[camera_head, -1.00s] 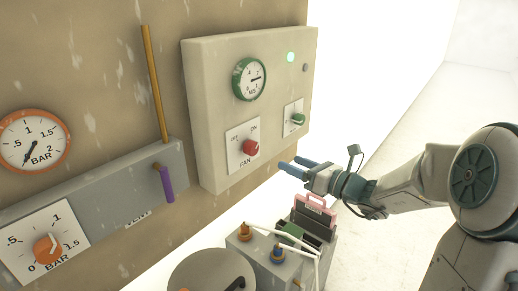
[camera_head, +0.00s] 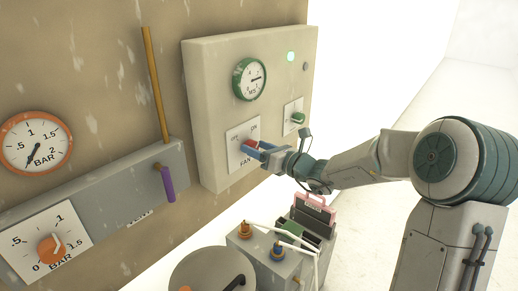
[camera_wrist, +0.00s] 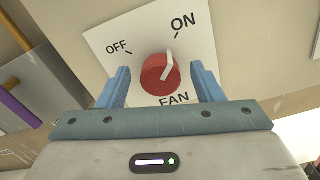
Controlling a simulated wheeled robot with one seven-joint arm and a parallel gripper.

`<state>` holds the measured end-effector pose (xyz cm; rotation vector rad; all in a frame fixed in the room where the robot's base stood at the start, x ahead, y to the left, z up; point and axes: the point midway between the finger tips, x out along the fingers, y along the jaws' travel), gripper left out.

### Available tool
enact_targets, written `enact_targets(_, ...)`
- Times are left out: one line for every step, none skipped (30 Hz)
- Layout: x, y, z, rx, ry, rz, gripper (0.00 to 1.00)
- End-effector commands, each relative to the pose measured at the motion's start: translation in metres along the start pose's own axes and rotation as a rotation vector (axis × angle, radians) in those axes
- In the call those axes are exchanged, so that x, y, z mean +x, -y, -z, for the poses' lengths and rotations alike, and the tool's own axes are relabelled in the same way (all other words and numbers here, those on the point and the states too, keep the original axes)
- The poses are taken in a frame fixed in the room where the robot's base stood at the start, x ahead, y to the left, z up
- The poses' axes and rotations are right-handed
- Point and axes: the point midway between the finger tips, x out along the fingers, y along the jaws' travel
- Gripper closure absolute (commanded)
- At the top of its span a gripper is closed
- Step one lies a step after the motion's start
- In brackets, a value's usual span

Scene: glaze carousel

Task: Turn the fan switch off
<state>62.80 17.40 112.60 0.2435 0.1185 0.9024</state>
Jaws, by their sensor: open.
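The fan switch is a red rotary knob (camera_wrist: 158,76) with a pale pointer, on a white plate (camera_wrist: 112,42) marked OFF, ON and FAN. In the wrist view the pointer is turned towards the ON mark. In the head view the fan plate (camera_head: 235,158) is on the panel, and my gripper hides most of the knob. My gripper (camera_wrist: 160,82) is open, with one blue finger on each side of the knob. Gaps show between both fingers and the knob in the wrist view.
The panel box (camera_head: 210,90) also carries a green-rimmed gauge (camera_head: 250,79), a lit green lamp (camera_head: 291,57) and a green knob (camera_head: 298,118). A purple-handled lever (camera_head: 167,184) is at the left. A grey box with a pink-handled case (camera_head: 316,207) stands below my arm.

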Motion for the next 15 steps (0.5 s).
enact_targets(-0.0001,-0.0001,0.0001,0.000,0.000,0.000,0.40)
enact_targets(-0.0001,-0.0001,0.0001,0.000,0.000,0.000,0.42)
enact_targets(-0.0002,-0.0001,0.0001,0.000,0.000,0.000,0.54)
enact_targets(-0.0002,-0.0002,0.0001,0.000,0.000,-0.001,0.62)
enact_targets(-0.0002,-0.0002,0.0002,0.000,0.000,-0.001,0.70)
enact_targets(-0.0002,-0.0002,0.0002,0.000,0.000,-0.001,0.81)
enact_targets(-0.0002,-0.0003,0.0002,0.000,0.000,-0.001,0.84)
enact_targets(-0.0002,-0.0003,0.0002,0.000,0.000,-0.001,0.84)
enact_targets(-0.0002,-0.0004,0.0002,0.000,0.000,-0.001,0.84)
enact_targets(-0.0002,-0.0004,0.0003,0.000,0.000,-0.001,0.84)
enact_targets(-0.0002,-0.0004,0.0004,-0.001,0.000,-0.001,0.84)
enact_targets(-0.0002,-0.0004,0.0007,-0.004,0.000,-0.001,0.84)
enact_targets(-0.0002,-0.0004,0.0009,-0.006,0.000,-0.002,0.84)
enact_targets(-0.0002,-0.0004,0.0013,-0.010,0.000,-0.002,0.84)
enact_targets(-0.0002,-0.0004,0.0018,-0.018,-0.001,-0.002,0.84)
